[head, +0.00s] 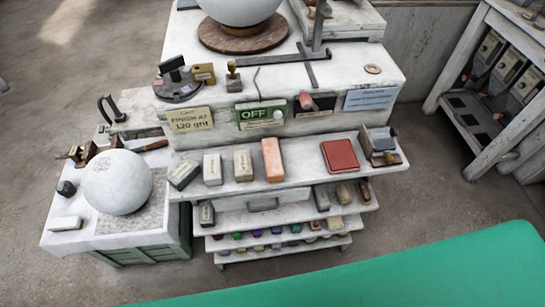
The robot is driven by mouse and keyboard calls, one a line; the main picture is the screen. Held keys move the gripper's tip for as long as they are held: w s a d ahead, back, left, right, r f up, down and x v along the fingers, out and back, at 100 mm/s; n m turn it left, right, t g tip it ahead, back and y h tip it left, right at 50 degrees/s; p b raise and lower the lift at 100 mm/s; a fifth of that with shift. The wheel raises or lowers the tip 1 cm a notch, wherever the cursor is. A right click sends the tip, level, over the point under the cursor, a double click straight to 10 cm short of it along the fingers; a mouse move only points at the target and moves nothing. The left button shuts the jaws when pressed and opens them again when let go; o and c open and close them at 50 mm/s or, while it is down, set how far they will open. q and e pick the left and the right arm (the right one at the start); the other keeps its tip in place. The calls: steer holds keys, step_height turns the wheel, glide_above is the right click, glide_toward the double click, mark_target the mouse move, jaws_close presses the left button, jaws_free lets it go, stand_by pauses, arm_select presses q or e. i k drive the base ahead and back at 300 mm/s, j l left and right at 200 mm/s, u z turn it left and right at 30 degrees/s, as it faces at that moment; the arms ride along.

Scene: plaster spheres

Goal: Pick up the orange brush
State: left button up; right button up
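An orange block-shaped thing (272,160) stands on the white front shelf (300,178) of the workstation, right of a row of pale blocks. It is the most orange thing in view, but I see no bristles or handle, so I cannot tell whether it is the brush. Neither of my grippers is in view.
A red square pad (340,156) and a small grey device (380,143) are to the right on the shelf. A large white sphere (118,182) sits on the lower left cabinet. Lower shelves hold several small items. A green surface (420,270) spans the bottom right.

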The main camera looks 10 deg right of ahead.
mark_target(275, 171)
steer(key=z, duration=0.7)
steer(key=l, duration=0.25)
steer(key=k+l+u, duration=0.15)
steer(key=i+l, duration=0.05)
steer(key=l, duration=0.05)
